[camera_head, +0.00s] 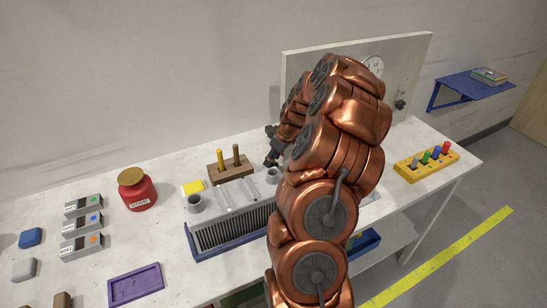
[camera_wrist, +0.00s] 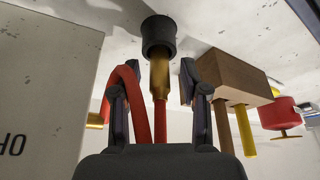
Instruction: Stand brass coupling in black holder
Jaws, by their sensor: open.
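In the wrist view, where the scene appears upside down, the black holder (camera_wrist: 158,36) stands on the white bench top. The brass coupling (camera_wrist: 160,76) is in line with the holder, one end at its mouth and apparently inside it; the depth is hidden. A red hose (camera_wrist: 160,115) runs from its other end, and a red loop bends around to the left. My gripper (camera_wrist: 155,88) is open, with one finger on each side of the coupling and gaps between. In the head view my arm hides the holder and coupling; only a dark part near my gripper shows.
A wooden block (camera_wrist: 235,74) with brown and yellow pegs stands close to my right finger. A grey panel (camera_wrist: 45,85) is close on the left. In the head view, a finned grey unit (camera_head: 235,222) stands left of my arm, and a yellow peg rack (camera_head: 427,165) to the right.

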